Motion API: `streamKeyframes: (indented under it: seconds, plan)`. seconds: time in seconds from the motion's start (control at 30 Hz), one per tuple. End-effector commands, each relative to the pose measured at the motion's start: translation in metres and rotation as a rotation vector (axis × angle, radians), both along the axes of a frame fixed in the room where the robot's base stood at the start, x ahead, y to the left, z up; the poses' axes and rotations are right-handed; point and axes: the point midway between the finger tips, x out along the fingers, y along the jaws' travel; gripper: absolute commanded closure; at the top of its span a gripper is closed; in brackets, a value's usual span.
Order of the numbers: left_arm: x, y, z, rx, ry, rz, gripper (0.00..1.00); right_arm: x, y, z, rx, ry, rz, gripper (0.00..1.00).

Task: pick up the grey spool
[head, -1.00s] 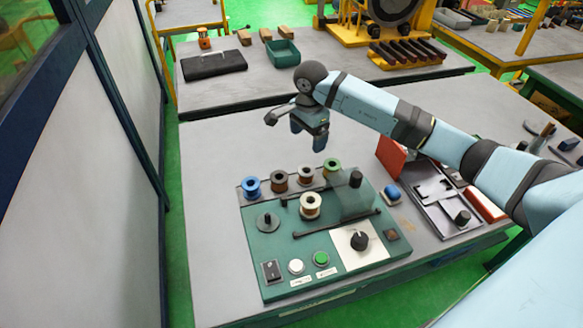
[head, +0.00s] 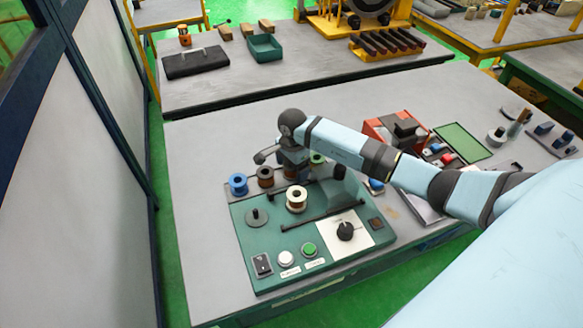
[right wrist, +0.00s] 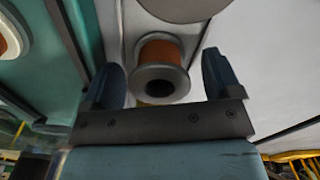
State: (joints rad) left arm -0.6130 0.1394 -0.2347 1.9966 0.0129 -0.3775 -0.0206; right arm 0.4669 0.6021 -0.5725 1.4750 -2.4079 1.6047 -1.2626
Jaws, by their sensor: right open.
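The grey spool (right wrist: 160,82), with grey flanges and copper-coloured winding, lies between the two fingers in the right wrist view. My right gripper (right wrist: 163,75) is open around it, with a finger on each side and a gap visible. In the head view my right gripper (head: 291,163) is low over the row of spools at the back of the green winding board (head: 275,240). There it hides most of the grey spool, between a brown spool (head: 265,176) and a green spool (head: 317,159). My left gripper is not in view.
A blue spool (head: 238,184) ends the row at left. A white-flanged spool (head: 297,199) stands in front on the board, near a dark post. A red bin (head: 385,130) and a tray are to the right. The grey table (head: 205,140) is clear at back left.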

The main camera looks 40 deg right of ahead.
Motion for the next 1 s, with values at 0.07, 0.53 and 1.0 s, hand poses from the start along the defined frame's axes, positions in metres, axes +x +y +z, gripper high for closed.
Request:
streamKeyframes:
  seconds: [0.07, 0.53, 1.0]
  plan:
    - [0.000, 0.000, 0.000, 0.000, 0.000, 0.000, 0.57, 0.000, 0.000, -0.001, 0.000, -0.001, 0.000, 0.16]
    - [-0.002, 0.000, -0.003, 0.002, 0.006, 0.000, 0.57, 0.000, 0.000, -0.001, 0.000, -0.001, 0.000, 0.70]
    - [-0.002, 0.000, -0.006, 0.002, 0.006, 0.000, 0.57, 0.001, -0.001, 0.022, -0.002, -0.004, 0.001, 0.70]
